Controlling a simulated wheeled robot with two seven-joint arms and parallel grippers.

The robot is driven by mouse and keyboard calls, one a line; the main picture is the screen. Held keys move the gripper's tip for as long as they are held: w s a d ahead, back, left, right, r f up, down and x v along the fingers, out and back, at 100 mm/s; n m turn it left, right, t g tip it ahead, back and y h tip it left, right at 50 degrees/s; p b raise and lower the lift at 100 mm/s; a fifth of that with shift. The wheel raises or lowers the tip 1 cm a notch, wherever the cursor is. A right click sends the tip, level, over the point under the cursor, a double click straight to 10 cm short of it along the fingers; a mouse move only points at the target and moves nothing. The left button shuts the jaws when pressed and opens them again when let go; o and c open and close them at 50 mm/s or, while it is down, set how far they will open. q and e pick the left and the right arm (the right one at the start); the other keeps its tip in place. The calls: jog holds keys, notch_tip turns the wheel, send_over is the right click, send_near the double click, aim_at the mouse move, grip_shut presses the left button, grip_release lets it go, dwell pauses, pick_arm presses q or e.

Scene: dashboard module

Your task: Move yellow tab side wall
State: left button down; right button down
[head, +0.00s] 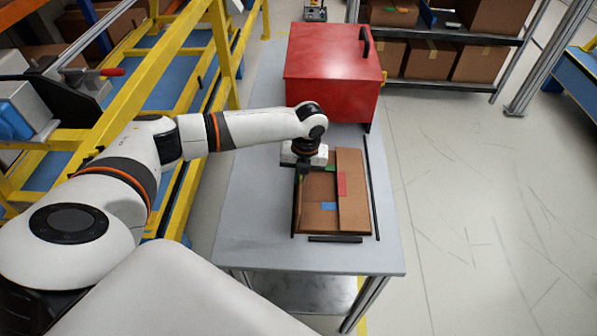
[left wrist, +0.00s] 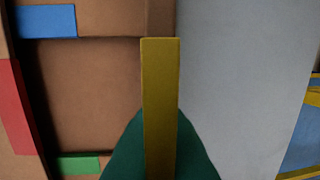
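A cardboard box (head: 320,216) with folded side walls lies on the grey table, with blue, red and green tabs in view. My left gripper (head: 304,172) points down at the box's left edge in the head view. In the left wrist view a yellow tab (left wrist: 160,100) stands out as an upright strip along that side wall. The dark green fingers of my left gripper (left wrist: 160,145) flank the strip closely, with no gap visible, and look shut on it. The head view hides the yellow tab behind the gripper. My right gripper is not in view.
A red case (head: 325,70) with a black handle stands behind the box on the grey table (head: 250,205). Thin black bars (head: 372,190) lie along the box's right and front sides. A yellow rack (head: 222,45) stands left of the table.

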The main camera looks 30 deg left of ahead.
pick_arm(q)
jog(key=shift+w+d+r+g+y+p, duration=0.2)
jog(key=shift+d+g+y+p, duration=0.15)
jog(key=shift+g+y+p, duration=0.25)
jog(key=shift+w+d+f+y+p, duration=0.2)
jog(key=shift+y+p, duration=0.1)
jog(key=shift+y, duration=0.4)
jog(key=shift+w+d+f+g+y, duration=0.1)
jog(key=shift+d+f+g+y, duration=0.05)
jog(key=shift+g+y, duration=0.4)
jog(key=shift+w+d+f+g+y, duration=0.1)
jog(key=shift+f+g+y, duration=0.05)
jog(key=shift+g+y, duration=0.4)
jog(key=c, duration=1.6)
grip_release()
jog(key=shift+s, duration=0.1)
